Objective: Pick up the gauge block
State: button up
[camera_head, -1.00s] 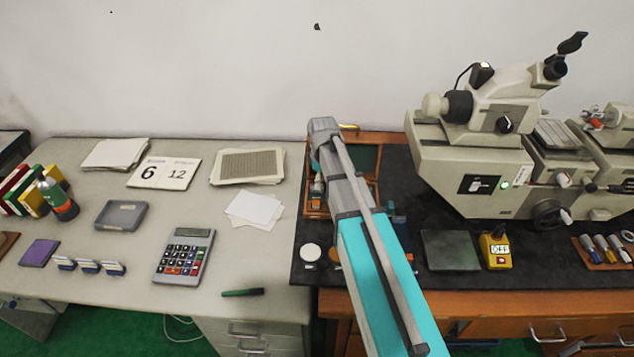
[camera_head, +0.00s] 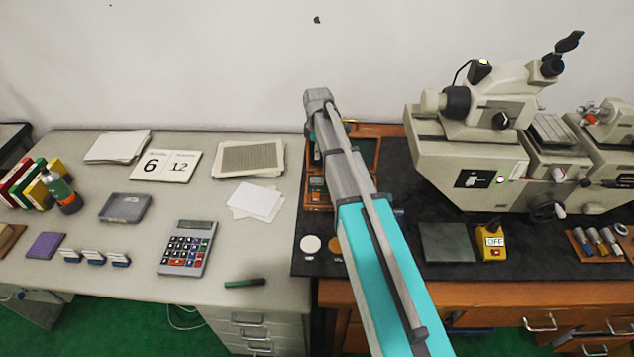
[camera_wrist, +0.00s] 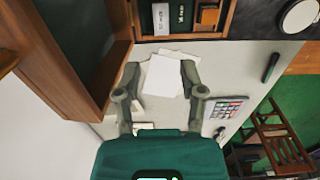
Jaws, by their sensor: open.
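My gripper (camera_wrist: 160,76) is open in the wrist view, with nothing between its fingers. A wooden case shows at the top of that view, its wooden edge (camera_wrist: 185,37) beyond the fingertips. In the case lie a pale block with dark markings (camera_wrist: 161,18), a dark green piece with a marking (camera_wrist: 182,14) and an orange-brown block (camera_wrist: 208,16). I cannot tell for sure which is the gauge block. The case's raised lid (camera_wrist: 80,45), lined in green, stands left of my fingers. In the head view my arm partly covers the case (camera_head: 377,134), and my fingers are hidden.
A microscope-like instrument (camera_head: 470,160) stands right of my arm on the black mat. A dark plate (camera_head: 447,243) and a yellow device (camera_head: 491,243) lie in front of it. The grey desk at left holds papers (camera_head: 255,201) and a calculator (camera_head: 187,247).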

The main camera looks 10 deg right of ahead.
jog(key=b, duration=0.8)
send_over(317, 179)
jog(key=shift+w+d+f, duration=0.1)
jog(key=shift+w+f, duration=0.05)
jog(key=shift+f, duration=4.05)
jog(key=shift+f+b, duration=2.6)
grip_shut()
